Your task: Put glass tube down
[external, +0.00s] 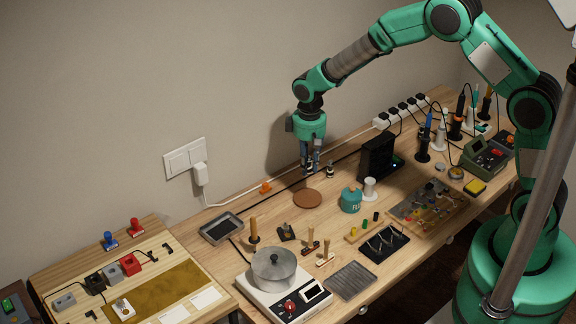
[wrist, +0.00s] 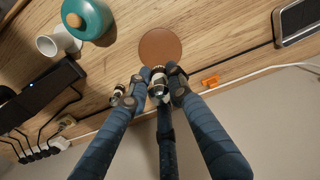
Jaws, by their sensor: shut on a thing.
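My gripper (external: 309,165) points straight down over the back of the workbench, near the wall. In the wrist view its fingers (wrist: 157,90) are closed around a small glass tube (wrist: 158,82) with a pale, ringed end facing the camera. A second, similar tube (external: 330,171) stands on the bench just right of the gripper; it also shows left of the fingers in the wrist view (wrist: 118,91). A round brown disc (external: 307,198) lies bare in front of the gripper and near the fingertips in the wrist view (wrist: 160,47). The gap beneath the held tube is hidden.
A teal pot (external: 351,200) and white spool (external: 369,188) stand right of the disc. A black box (external: 378,157) with cables is behind them. A grey tray (external: 221,228) lies left. An orange clip (external: 265,187) and white cable run along the wall. Bare wood surrounds the disc.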

